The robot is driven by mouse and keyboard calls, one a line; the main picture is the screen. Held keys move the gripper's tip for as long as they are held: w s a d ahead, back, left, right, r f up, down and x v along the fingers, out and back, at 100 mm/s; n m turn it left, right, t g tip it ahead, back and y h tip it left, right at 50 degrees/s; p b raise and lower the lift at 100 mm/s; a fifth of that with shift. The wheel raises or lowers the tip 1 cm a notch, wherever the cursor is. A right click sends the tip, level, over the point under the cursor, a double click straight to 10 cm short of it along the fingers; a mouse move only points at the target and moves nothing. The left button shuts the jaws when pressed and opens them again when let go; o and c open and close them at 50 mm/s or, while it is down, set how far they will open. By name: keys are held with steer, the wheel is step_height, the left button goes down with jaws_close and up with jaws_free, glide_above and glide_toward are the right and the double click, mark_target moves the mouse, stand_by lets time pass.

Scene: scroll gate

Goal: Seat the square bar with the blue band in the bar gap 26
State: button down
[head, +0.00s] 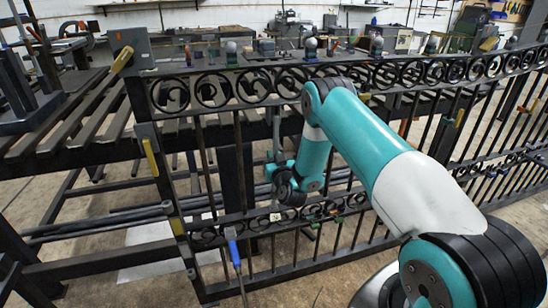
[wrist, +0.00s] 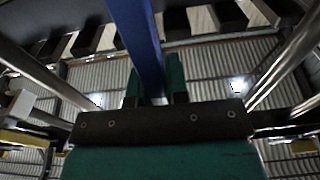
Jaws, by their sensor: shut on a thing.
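In the wrist view the teal jaw pads (wrist: 180,80) are shut on a blue length of bar (wrist: 138,40), which runs up and away from the jaws. The bar's far end is out of that view. I cannot tell its ends or its tilt from the head view. I cannot tell which opening is bar gap 26, and no number is readable.
A thin rod with a blue part (head: 231,236) leans at the gate's lower left. Yellow clamps (head: 151,157) sit on the left post. A slatted bench (head: 75,125) stands behind left. Round-topped items (head: 310,46) line the gate's top. Open floor (head: 320,282) lies in front.

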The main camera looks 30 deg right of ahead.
steer(key=shift+r+p, duration=0.55)
steer(key=shift+r, duration=0.2)
steer(key=shift+s+f+b, duration=0.1)
steer(key=shift+s+b, duration=0.1)
steer(key=shift+b, duration=0.25)
steer(key=shift+s+a, duration=0.1)
steer(key=shift+s, duration=0.05)
steer(key=shift+b+v, duration=0.8)
steer(key=shift+b, duration=0.45)
steer(key=b+v, duration=0.1)
steer(key=v, duration=0.8)
steer(key=shift+s+r+b, duration=0.35)
steer(key=shift+r, duration=0.2)
steer(key=shift+a, duration=0.1)
